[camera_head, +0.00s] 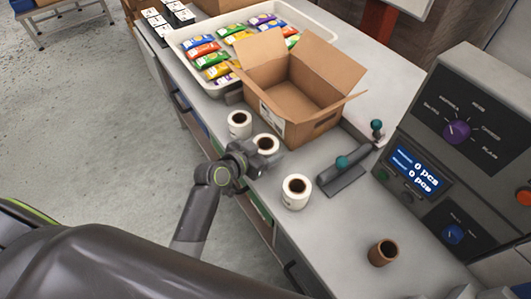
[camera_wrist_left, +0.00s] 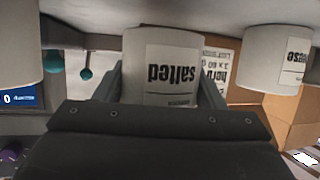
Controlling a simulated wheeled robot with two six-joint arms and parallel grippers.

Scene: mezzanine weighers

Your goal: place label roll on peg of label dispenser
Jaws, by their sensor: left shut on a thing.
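My left gripper (camera_head: 254,154) is shut on the middle white label roll (camera_head: 266,142), which has a brown core. In the left wrist view this roll (camera_wrist_left: 165,60) sits between the two fingers, its "salted" print upside down. In the head view it appears upright at the bench edge; I cannot tell whether it touches the bench. A dark low device with teal knobs (camera_head: 345,179) lies to the right, perhaps the label dispenser; I cannot make out a peg. My right gripper is not in view.
One label roll (camera_head: 239,124) stands behind the held one, another (camera_head: 296,191) to its right. An open carton (camera_head: 296,90) and a tray of coloured packets (camera_head: 189,77) are at the back. A brown core (camera_head: 382,252) stands near the grey console (camera_head: 463,140).

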